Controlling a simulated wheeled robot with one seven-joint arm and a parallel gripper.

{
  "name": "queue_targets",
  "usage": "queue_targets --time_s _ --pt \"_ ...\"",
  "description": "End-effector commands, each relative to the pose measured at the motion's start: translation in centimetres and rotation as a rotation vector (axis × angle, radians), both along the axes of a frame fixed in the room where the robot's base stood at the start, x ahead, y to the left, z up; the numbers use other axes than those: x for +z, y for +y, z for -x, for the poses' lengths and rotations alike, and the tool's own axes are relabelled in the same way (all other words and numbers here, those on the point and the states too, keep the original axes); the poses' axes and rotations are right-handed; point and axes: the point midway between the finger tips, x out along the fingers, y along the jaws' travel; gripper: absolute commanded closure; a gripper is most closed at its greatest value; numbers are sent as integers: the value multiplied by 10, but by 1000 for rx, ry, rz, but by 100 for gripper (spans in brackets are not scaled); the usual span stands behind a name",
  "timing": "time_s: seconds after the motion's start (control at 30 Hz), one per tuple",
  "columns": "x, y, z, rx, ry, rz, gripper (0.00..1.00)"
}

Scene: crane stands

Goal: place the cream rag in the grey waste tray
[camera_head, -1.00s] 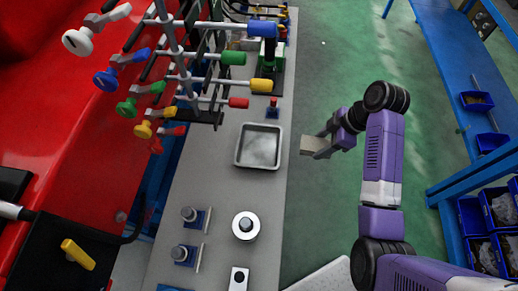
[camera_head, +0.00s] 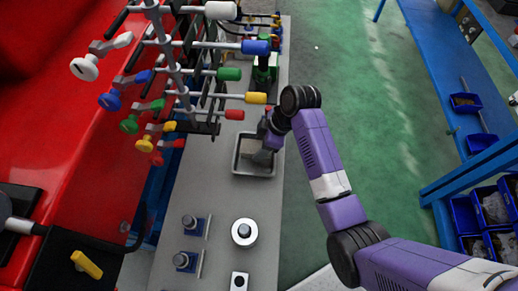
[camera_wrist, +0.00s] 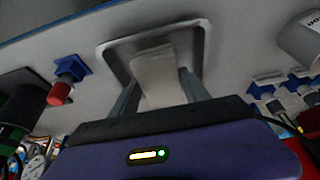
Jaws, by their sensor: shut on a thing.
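The grey waste tray (camera_head: 238,164) is a shallow square tray on the grey bench top, and its rim also shows in the wrist view (camera_wrist: 203,32). My gripper (camera_head: 262,157) is over the right part of the tray. In the wrist view my gripper (camera_wrist: 160,88) is shut on the cream rag (camera_wrist: 157,72), a pale flat piece between the two fingers. The rag lies within the tray's outline in that view. In the head view the rag is mostly hidden by my gripper. I cannot tell whether the rag touches the tray floor.
A rack of coloured handles (camera_head: 175,75) stands close behind and left of the tray. A round metal part (camera_head: 244,232) and two blue-based knobs (camera_head: 190,225) are on the bench in front. A blue block with a red knob (camera_wrist: 62,88) stands near the tray.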

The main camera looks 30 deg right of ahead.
Motion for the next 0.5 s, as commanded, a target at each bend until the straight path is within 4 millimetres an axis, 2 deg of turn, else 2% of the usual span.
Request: queue_targets --time_s 0.1,0.3,0.5 --pt "-4 3 -2 -1 0 0 78" --pt "-29 3 -1 -1 3 -1 78" --pt "-35 3 -2 0 -1 1 78"
